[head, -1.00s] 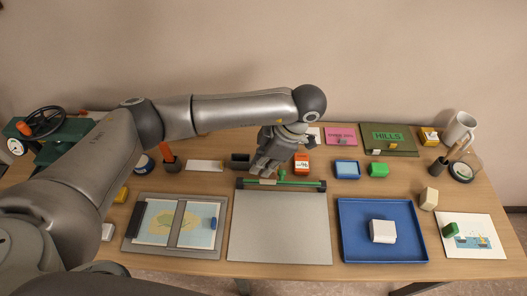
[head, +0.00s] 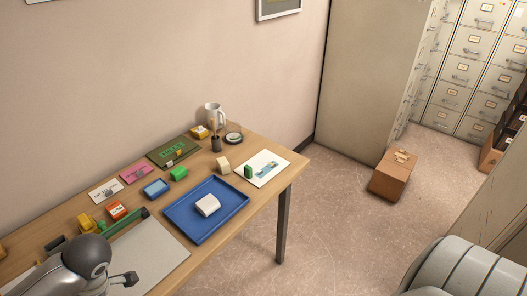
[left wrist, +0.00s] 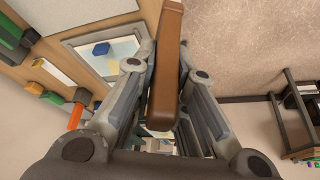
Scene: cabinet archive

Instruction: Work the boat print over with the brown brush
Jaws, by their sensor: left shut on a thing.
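The boat print (head: 275,161) lies flat near the right end of the table in the head view, a white sheet with a blue-green picture. A small green block (head: 248,171) stands on its left part. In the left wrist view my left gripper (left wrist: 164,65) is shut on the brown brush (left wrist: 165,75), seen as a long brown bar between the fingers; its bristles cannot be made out. In the head view my left arm is at the lower left, well away from the print, and the brush does not show. My right gripper is out of view.
A blue tray (head: 180,228) with a white block (head: 207,205) lies left of the print. A cream block (head: 223,164), a dark brush cup (head: 216,144), a round dish (head: 233,139) and a mug (head: 214,115) stand nearby. A cardboard box (head: 391,178) is on the floor.

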